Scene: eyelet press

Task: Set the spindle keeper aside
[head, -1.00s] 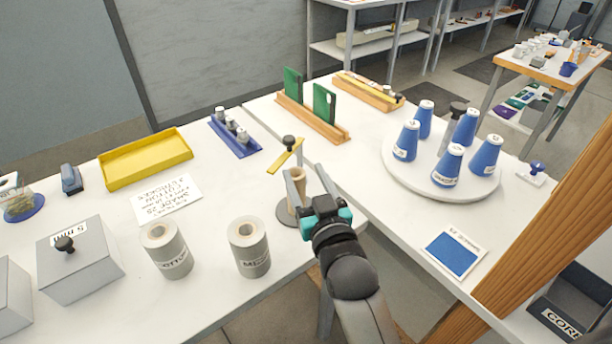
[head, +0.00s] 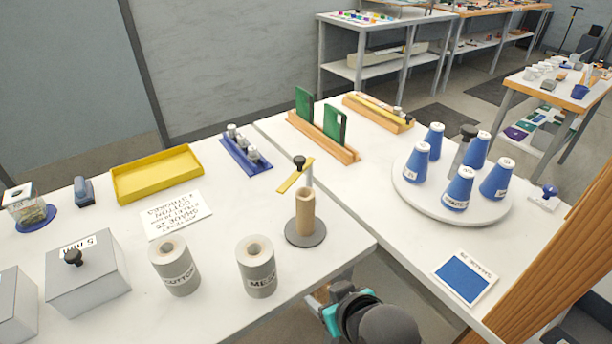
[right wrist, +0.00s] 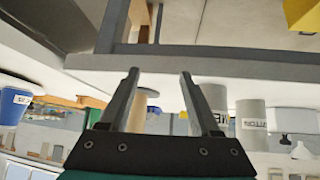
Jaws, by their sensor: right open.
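The spindle keeper, a yellow bar with a black knob (head: 297,172), shows at the top of the spindle's metal rod. I cannot tell whether it rests on the rod or lies behind it. The spindle carries a tan tube (head: 305,212) and stands upright on a round grey base (head: 305,233) near the table's front edge. My right gripper (head: 322,302) is low in front of that edge, apart from the spindle. In the right wrist view its two fingers (right wrist: 158,74) are spread and empty, with the tan tube (right wrist: 143,105) beyond them. My left gripper is out of view.
Two grey labelled cylinders (head: 257,270) stand left of the spindle. A yellow tray (head: 158,174), a blue rack (head: 246,155) and a white card (head: 176,214) lie behind. Blue cones stand on a round turntable (head: 405,193) at right. Bare tabletop (head: 225,220) lies left of the spindle.

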